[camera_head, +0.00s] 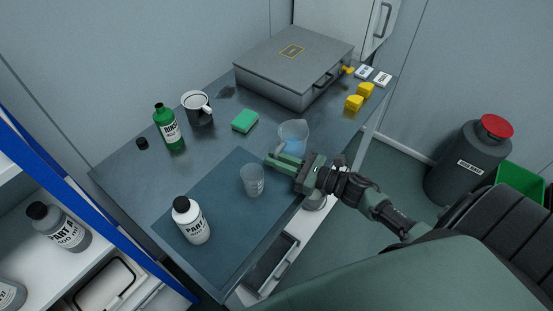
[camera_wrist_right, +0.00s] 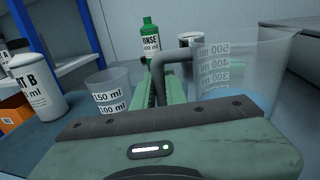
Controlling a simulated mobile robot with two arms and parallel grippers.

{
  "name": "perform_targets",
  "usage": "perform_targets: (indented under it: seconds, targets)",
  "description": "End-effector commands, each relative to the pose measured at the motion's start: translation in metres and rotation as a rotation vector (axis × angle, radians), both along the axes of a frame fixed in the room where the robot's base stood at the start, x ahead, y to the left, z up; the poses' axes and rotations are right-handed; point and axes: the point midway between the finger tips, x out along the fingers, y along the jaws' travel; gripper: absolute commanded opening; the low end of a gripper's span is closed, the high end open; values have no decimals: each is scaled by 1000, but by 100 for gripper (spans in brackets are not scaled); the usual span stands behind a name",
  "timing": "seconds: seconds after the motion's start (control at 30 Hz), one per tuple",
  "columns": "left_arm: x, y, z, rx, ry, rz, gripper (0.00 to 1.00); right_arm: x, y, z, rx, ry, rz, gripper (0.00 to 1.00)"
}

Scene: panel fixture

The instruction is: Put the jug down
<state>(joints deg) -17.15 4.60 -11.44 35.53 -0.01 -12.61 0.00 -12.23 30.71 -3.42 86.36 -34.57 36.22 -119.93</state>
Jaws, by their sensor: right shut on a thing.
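The jug (camera_head: 294,130) is clear and has a pale blue liquid at its bottom. In the right wrist view the jug (camera_wrist_right: 245,65) looks upright, with scale marks up to 500 ml and a grey handle. My right gripper (camera_head: 279,162) is shut on this handle, its green fingers (camera_wrist_right: 162,88) on either side of it. In the head view the jug is just behind the fingers, over the table's right part. I cannot tell whether its base touches the table. My left gripper is not in view.
A small clear cup (camera_head: 253,182) and a white bottle (camera_head: 191,221) stand on the blue mat (camera_head: 225,188). A green sponge (camera_head: 245,121), mug (camera_head: 197,109), green RINSE bottle (camera_head: 169,129), grey case (camera_head: 290,65) and yellow blocks (camera_head: 354,103) are farther back.

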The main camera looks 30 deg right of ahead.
Motion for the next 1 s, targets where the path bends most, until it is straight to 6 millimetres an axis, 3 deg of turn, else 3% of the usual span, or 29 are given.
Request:
perform_targets:
  seconds: [0.03, 0.07, 0.13, 0.53, 1.0]
  targets:
    - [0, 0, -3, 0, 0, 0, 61, 0, 0, -2, -1, -3, 0, 0]
    - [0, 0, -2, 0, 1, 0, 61, 0, 0, -2, 0, 0, 0, 18]
    - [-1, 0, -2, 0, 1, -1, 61, 0, 0, -2, -1, 1, -1, 34]
    - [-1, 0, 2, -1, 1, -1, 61, -1, -1, 1, 0, 2, -1, 34]
    - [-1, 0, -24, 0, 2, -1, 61, -78, -51, -3, -1, 4, -1, 34]
